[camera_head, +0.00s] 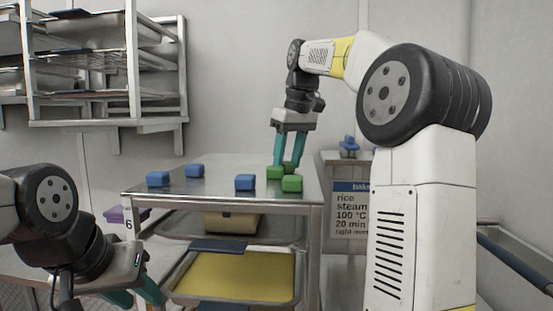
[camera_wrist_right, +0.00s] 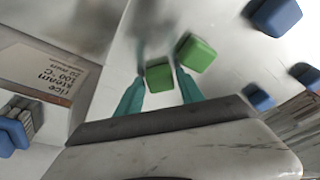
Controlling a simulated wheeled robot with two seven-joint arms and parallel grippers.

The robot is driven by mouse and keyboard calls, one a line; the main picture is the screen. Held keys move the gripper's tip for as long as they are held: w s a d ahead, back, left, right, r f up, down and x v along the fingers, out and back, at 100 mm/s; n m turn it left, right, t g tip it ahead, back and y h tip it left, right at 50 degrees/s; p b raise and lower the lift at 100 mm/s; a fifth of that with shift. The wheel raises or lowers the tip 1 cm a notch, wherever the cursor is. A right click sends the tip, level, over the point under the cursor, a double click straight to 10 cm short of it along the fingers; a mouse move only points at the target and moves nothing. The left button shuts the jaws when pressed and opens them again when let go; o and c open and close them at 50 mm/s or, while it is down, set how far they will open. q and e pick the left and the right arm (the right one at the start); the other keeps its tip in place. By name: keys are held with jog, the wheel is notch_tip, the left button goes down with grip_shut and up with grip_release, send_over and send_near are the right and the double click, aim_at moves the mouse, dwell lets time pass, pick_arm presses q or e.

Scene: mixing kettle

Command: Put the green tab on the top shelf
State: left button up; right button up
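Two green tabs lie on the steel cart top, one at the left (camera_head: 275,173) and one nearer the front (camera_head: 291,184). The other green tab (camera_wrist_right: 197,53) is just beyond the right-hand finger. My left gripper (camera_head: 138,294) is low at the left with its fingers apart and empty.
Several blue tabs, one of them in front (camera_head: 245,182), stand on the cart top (camera_head: 215,190). Lower cart levels hold a yellow-filled tray (camera_head: 235,275) and a tan block (camera_head: 232,222). A wall rack (camera_head: 110,122) is upper left.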

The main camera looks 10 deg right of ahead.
jog(key=v, duration=0.7)
jog(key=shift+r, duration=0.4)
